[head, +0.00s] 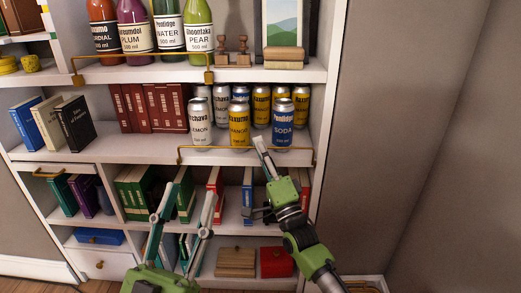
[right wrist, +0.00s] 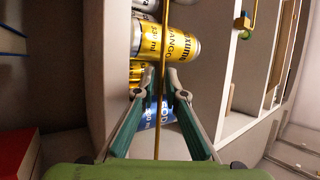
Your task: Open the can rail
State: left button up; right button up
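The brass can rail (head: 215,148) runs along the front of the shelf with several yellow, blue and white cans (head: 239,122) standing behind it. In the right wrist view the rail (right wrist: 160,60) passes between the fingers of my right gripper (right wrist: 157,88). These fingers are apart, with a gap beside the rail. In the head view my right gripper (head: 261,142) is at the rail's right half, in front of the blue soda can (head: 283,128). My left gripper (head: 190,190) is open and empty, lower and further left, in front of the green books.
Another brass rail (head: 140,55) fronts the bottles on the shelf above. Red books (head: 150,106) stand left of the cans. A red box (head: 276,262) and a wooden box (head: 236,262) sit on a lower shelf. The grey wall (head: 390,130) is to the right.

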grip_shut()
